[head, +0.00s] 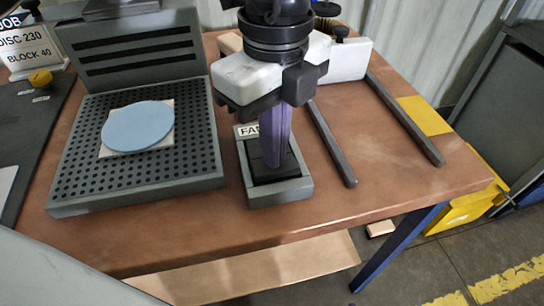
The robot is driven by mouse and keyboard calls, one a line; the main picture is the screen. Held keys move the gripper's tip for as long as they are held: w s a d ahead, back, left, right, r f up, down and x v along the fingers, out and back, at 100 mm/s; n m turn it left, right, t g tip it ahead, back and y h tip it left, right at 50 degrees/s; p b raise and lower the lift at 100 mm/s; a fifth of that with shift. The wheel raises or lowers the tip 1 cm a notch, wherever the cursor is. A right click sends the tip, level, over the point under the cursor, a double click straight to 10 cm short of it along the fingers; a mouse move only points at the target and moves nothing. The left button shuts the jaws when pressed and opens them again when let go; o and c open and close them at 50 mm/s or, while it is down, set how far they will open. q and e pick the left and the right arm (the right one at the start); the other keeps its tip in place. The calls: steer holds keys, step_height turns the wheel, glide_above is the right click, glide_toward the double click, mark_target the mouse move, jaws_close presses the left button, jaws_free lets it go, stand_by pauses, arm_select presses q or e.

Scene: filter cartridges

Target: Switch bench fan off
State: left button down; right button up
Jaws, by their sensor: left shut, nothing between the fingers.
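The fan switch box (281,191) is a grey housing labelled "FAN" near the front of the brown bench, with a dark rocker recessed in its top. My left gripper (272,162) points down over it, its purple fingers shut and empty. The fingertips are at or just above the rocker; I cannot tell whether they touch it. The gripper hides part of the label and rocker, so the rocker's position is unclear. The bench fan unit (140,45) appears to be the grey slotted panel behind a perforated grey plate (70,190). My right gripper is not in view.
A light blue disc (138,126) lies on a pale square on the perforated plate. Two dark bars (405,118) lie right of the switch box, near a yellow patch (425,115). Bare bench (390,185) shows at front right.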

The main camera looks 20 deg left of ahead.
arm_select(q)
steer(key=shift+f+b, duration=0.35)
steer(key=shift+r, duration=0.2)
step_height(320, 180, up, 7)
steer(key=p, duration=0.3)
stand_by(0.5)
steer(key=shift+f, duration=0.15)
